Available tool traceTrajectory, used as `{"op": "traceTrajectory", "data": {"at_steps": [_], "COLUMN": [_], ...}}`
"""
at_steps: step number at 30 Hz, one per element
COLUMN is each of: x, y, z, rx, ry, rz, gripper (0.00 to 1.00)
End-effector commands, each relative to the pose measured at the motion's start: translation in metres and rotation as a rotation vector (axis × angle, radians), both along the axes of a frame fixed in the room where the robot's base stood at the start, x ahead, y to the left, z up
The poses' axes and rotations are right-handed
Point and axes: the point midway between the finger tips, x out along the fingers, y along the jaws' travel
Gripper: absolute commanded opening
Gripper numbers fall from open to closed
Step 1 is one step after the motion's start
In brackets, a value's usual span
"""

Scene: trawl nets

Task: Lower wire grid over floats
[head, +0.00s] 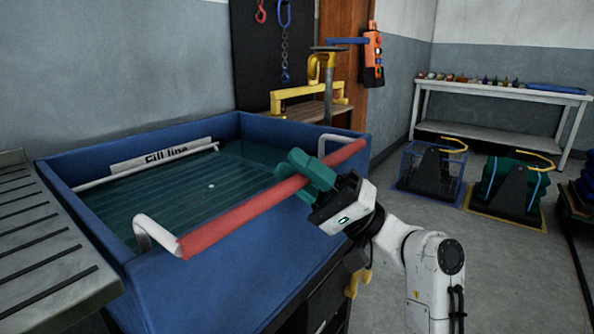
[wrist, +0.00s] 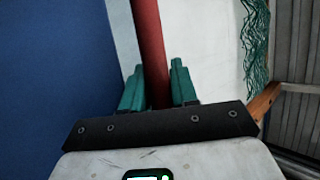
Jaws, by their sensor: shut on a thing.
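My gripper (head: 306,176) is shut on a long red bar (head: 235,217) at the near side of a blue tank (head: 190,273). In the wrist view, the red bar (wrist: 149,38) passes between my two green fingers (wrist: 157,88). White bent rods (head: 155,234) join both ends of the bar, and it slants from lower left to upper right. A white rod (head: 140,171) lies along the tank's far side. Dark parallel lines show under the greenish water (head: 180,190); I cannot tell if they are grid wires. No floats are clearly visible, only a small white spot on the water.
A "Fill line" sign (head: 164,155) is on the tank's back wall. A slatted metal surface (head: 45,250) adjoins its left side. A yellow-framed stand (head: 310,97) is behind it. Crates (head: 430,172) stand on the floor at right, before a white bench (head: 500,91).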

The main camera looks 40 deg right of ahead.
Motion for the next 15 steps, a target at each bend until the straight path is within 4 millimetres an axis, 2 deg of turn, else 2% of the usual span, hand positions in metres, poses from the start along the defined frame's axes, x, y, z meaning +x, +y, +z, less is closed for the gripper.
{"op": "traceTrajectory", "data": {"at_steps": [8, 9, 15], "x": [-0.0020, -0.0019, -0.0009], "y": [-0.0023, -0.0025, -0.0016], "z": [-0.0032, -0.0035, -0.0034], "rx": [-0.002, -0.002, -0.002], "ry": [0.004, 0.004, 0.004], "rz": [-0.003, -0.003, -0.002], "gripper": [0.00, 0.29, 0.48]}}
